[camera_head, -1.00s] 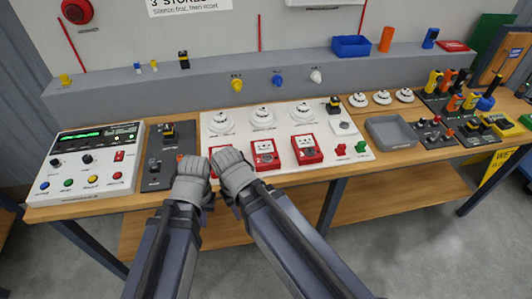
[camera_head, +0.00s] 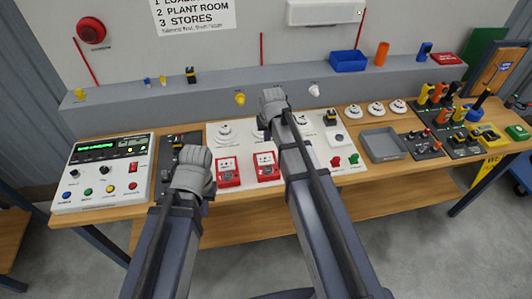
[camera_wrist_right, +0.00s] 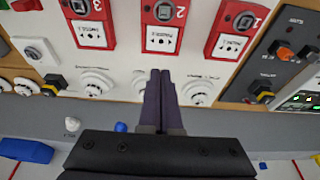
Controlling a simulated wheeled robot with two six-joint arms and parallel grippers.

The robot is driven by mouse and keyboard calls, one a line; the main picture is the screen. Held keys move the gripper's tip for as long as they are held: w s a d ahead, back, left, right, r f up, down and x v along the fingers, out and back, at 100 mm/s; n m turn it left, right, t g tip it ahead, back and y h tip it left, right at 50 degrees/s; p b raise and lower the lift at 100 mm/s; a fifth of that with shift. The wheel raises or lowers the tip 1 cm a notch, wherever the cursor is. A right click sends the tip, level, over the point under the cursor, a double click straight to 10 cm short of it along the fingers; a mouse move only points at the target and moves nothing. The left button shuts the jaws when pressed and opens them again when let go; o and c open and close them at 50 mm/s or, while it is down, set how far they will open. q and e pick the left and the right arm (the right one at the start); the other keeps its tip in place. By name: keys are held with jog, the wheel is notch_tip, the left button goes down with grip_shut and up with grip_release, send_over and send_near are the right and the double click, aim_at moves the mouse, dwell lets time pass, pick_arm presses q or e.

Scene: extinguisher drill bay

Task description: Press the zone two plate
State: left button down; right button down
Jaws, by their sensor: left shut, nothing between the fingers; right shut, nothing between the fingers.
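Red call points with white plates stand on the white board. The zone two call point (camera_head: 266,166) is the middle one; its white plate (camera_wrist_right: 162,40) shows upside down in the right wrist view. The zone one call point (camera_head: 228,172) is on its left, and the third is hidden behind my right arm in the head view. My right gripper (camera_wrist_right: 160,73) is shut and empty, its tips below the zone two plate in the wrist picture, near the round white detectors. I cannot tell their height. My left gripper (camera_head: 194,158) is shut, left of zone one.
An alarm panel (camera_head: 103,172) stands at the left. White detectors (camera_head: 224,133) lie behind the call points. Red and green switches (camera_head: 345,160), a grey tray (camera_head: 384,145) and several tools lie to the right. A grey ledge (camera_head: 130,105) runs along the back.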

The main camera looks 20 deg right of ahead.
aim_at(266, 159)
jog(key=shift+f, duration=0.2)
jog(key=b+x, duration=1.2)
jog(key=shift+s+f, duration=0.35)
jog(key=shift+f+b, duration=0.6)
jog(key=shift+b, duration=0.2)
